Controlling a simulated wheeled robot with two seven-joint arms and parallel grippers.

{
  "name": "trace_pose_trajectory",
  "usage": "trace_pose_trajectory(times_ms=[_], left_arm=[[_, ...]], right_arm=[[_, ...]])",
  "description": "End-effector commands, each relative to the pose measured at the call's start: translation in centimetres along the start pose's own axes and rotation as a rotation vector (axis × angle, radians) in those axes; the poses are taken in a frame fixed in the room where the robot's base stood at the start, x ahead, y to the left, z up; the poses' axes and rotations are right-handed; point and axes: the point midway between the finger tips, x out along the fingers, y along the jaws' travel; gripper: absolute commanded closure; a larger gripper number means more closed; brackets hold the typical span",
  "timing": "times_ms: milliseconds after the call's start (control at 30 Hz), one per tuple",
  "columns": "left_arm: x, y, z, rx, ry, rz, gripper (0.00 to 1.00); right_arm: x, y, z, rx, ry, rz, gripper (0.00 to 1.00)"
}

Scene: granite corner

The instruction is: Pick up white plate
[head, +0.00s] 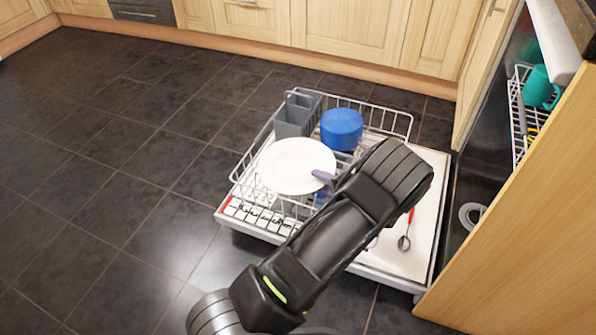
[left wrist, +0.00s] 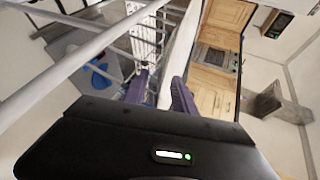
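The white plate (head: 294,166) lies in the dishwasher rack in the head view, tilted. In the left wrist view the plate (left wrist: 181,50) shows nearly edge-on. My left gripper (head: 324,182) is at the plate's right edge, its purple fingers partly hidden by my own arm. In the left wrist view the fingers of my left gripper (left wrist: 160,92) are apart, with the plate's edge between them. The plate is close to the right finger, and a gap shows beside the left finger. My right gripper is not in view.
The pulled-out rack (head: 242,182) holds a blue bowl-like item (head: 341,129) and a grey cutlery basket (head: 293,118). A red-handled utensil (head: 405,241) lies on the open white door (head: 427,190). A teal mug (head: 540,88) stands in the upper rack. Dark floor (head: 110,180) is clear at left.

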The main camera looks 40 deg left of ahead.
Motion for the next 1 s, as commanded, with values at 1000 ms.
trace_pose_trajectory(times_ms=[1000], left_arm=[[-0.07,-0.06,0.0,0.0,0.0,0.0,1.0]], right_arm=[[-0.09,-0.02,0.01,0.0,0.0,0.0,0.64]])
